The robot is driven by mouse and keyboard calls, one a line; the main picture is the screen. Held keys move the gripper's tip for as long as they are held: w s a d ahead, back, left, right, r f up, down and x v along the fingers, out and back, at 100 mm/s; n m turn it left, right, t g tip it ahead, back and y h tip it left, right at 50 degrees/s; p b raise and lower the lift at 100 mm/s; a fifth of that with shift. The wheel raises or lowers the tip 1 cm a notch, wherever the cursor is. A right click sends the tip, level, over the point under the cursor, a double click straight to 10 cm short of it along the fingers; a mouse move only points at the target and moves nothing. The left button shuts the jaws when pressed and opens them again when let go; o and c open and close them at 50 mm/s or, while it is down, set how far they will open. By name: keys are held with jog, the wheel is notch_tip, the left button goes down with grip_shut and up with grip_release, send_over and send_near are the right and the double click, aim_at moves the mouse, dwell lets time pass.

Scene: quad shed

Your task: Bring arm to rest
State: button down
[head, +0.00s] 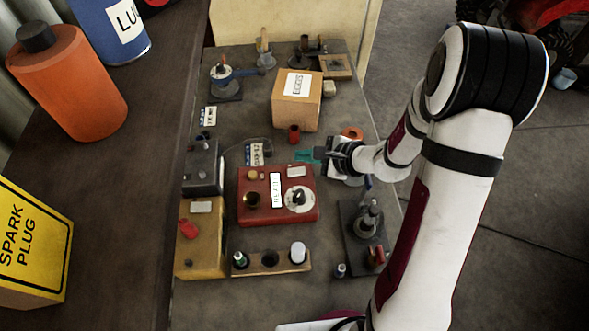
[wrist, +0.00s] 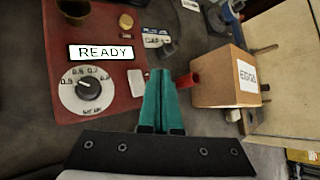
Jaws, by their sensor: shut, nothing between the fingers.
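My gripper (head: 309,156) has teal fingers and hovers over the bench, between the red box and the cardboard box. In the wrist view my gripper (wrist: 161,77) is shut, its two teal fingers together with nothing between them. My white arm reaches in from the right side of the head view, bent at a black-banded elbow. The grey bench top (head: 240,137) lies beneath the gripper. The exact height of the fingers above it is hard to tell.
A red box (head: 262,216) with a dial and a READY label (wrist: 101,51) is near the gripper. A cardboard EGGS box (head: 291,113) and a small red cylinder (head: 294,134) stand beyond it. A wooden rack (head: 284,267) is in front; a black-based device (head: 367,220) stands at right.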

jog(key=shift+d+r, duration=0.1)
jog(key=shift+r, duration=0.7)
jog(key=shift+r, duration=0.1)
jog(key=s+a+r+n+g+y, duration=0.1)
jog(key=s+a+r+n+g, duration=0.1)
jog(key=s+a+r+n, duration=0.3)
jog(key=s+a+r+n+g, duration=0.3)
jog(key=s+r, duration=0.2)
jog(key=s, duration=0.2)
jog(key=s+d+n+g+h, duration=0.1)
jog(key=s+d+n+h, duration=0.1)
jog(key=s, duration=0.5)
jog(key=s+d+n+g+h, duration=0.1)
jog(key=s+d+n+h, duration=0.2)
jog(key=s+d, duration=0.3)
jog(key=shift+s+r+n+h, duration=0.35)
jog(key=shift+s+h, duration=0.45)
jog(key=shift+s, duration=0.35)
